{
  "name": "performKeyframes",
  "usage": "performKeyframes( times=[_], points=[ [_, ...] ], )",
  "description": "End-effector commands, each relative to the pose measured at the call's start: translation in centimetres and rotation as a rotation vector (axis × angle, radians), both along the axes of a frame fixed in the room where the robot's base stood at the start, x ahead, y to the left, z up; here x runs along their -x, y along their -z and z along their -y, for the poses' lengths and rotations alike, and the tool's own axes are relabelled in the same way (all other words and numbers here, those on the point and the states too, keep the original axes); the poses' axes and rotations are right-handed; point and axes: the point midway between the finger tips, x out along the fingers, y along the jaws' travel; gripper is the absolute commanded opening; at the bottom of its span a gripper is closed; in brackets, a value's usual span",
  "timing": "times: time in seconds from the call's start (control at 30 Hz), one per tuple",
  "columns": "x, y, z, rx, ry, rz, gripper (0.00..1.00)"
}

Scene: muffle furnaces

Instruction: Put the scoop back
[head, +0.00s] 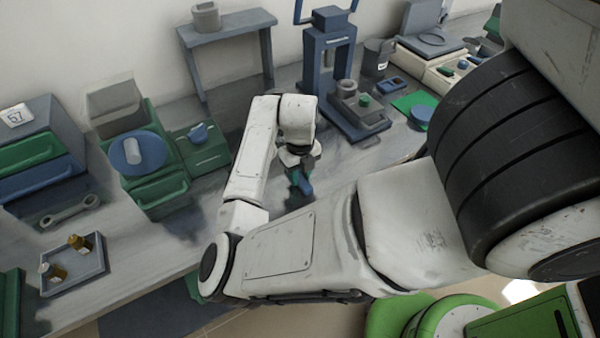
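My gripper (299,161) hangs low over the bench in the middle of the head view, partly hidden by my own wrist. A small blue-teal piece (301,183) shows right at its fingertips. I cannot tell whether this piece is the scoop, part of the gripper, or held. Its lower end is at or just above the bench top. No scoop can be made out for certain elsewhere. A small blue cup-like item (198,132) sits on a green box (205,154) to the left of my gripper.
A grey stand (228,29) is at the back.

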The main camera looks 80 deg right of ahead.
Motion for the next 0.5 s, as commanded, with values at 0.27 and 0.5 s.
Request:
performKeyframes(
  times=[0.27,0.5],
  points=[
    [0.01,-0.06,0.0,0.0,0.0,0.0,0.54],
    [0.03,-0.3,0.0,0.0,0.0,0.0,0.54]
  ],
)
